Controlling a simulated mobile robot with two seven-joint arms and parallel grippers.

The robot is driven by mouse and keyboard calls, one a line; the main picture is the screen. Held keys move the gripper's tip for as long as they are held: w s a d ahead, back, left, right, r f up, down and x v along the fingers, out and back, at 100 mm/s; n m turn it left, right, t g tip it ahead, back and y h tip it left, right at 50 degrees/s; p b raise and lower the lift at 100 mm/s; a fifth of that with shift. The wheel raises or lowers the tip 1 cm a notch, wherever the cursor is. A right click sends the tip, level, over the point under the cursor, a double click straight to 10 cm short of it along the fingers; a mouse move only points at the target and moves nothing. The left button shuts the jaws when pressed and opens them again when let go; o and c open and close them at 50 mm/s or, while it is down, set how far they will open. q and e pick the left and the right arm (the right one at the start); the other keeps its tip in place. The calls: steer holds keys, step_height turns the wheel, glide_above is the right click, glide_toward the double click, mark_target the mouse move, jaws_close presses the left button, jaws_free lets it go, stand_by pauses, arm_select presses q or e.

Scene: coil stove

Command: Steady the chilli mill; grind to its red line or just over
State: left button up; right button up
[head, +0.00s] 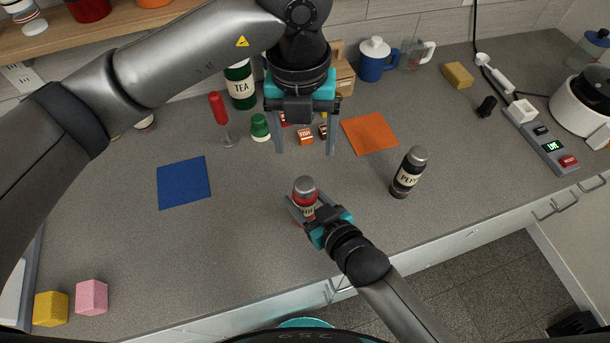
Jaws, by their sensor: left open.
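The chilli mill (304,189), red with a grey cap, stands upright on the counter near the middle of the head view. My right gripper (306,212) comes from the front and is shut on the mill's lower body, covering part of its label. No red line can be made out on the mill. My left gripper (301,147) is open and empty, pointing down above and behind the mill, apart from its cap.
A dark pepper mill (408,172) stands to the right. A blue mat (183,183) and an orange mat (370,133) lie on the counter. A red-topped glass (220,115), green tea bottle (240,86) and small boxes (305,136) stand behind. Yellow (51,308) and pink (91,297) blocks sit front left.

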mark_target(305, 184)
arm_select(q)
steer(key=shift+n, duration=0.7)
step_height(305, 184, down, 12)
steer(key=shift+w+r, duration=0.1)
steer(key=shift+r, duration=0.1)
jaws_close()
stand_by(0.4)
